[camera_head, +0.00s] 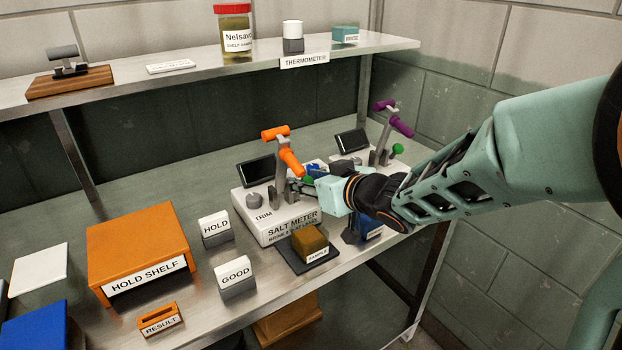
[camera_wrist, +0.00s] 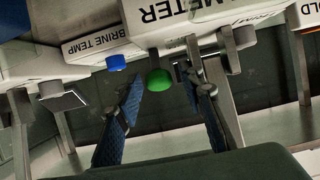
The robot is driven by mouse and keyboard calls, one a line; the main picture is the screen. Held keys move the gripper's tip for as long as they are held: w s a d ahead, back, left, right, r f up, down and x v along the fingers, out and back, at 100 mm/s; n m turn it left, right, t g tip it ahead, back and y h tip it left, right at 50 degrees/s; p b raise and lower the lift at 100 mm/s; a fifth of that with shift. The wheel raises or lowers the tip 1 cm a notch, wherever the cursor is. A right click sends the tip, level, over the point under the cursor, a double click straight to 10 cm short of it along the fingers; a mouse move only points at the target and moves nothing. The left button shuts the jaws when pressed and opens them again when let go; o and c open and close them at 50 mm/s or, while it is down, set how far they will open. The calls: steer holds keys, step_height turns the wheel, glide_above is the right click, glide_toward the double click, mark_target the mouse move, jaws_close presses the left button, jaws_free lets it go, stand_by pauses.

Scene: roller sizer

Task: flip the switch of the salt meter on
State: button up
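The salt meter (camera_head: 290,226) is a white box on the bench with a dark screen, a grey trim knob and an orange-handled lever (camera_head: 285,150). A green ball knob (camera_head: 308,180) shows at its right side, partly hidden by my gripper (camera_head: 303,187). In the wrist view, the meter's lettered face (camera_wrist: 222,12) is upside down at the top. The green knob (camera_wrist: 160,80) shows between the blue-padded fingertips of my gripper (camera_wrist: 165,76). The fingers are apart and hold nothing. I cannot tell the switch's position.
A second meter with a purple-handled lever (camera_head: 393,118) stands close behind, beside my arm. The brine temp box (camera_wrist: 95,45) with a blue knob (camera_wrist: 116,62) is close by. A sample block (camera_head: 309,241) sits in front. A shelf (camera_head: 215,65) runs above.

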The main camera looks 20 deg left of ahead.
jaws_close()
steer(key=shift+a+r+p, duration=0.1)
steer(key=shift+r+p, duration=0.25)
steer(key=shift+p, duration=0.8)
steer(key=g+h+p, duration=0.1)
steer(key=p, duration=0.2)
steer(key=shift+w+a+r, duration=0.1)
steer(key=shift+w, duration=0.05)
steer(key=shift+w+a+p, duration=0.1)
steer(key=shift+p, duration=1.15)
steer(key=h+p, duration=0.1)
steer(key=p, duration=0.2)
steer(key=g+h+p, duration=0.1)
steer(key=p, duration=0.3)
steer(key=shift+w+a+r, duration=0.15)
steer(key=shift+w+a, duration=0.1)
steer(key=shift+a, duration=0.05)
steer(key=shift+w+g+p, duration=0.1)
steer(key=shift+g+p, duration=0.3)
steer(key=shift+p, duration=0.55)
steer(key=shift+a+f, duration=0.1)
steer(key=shift+f, duration=0.2)
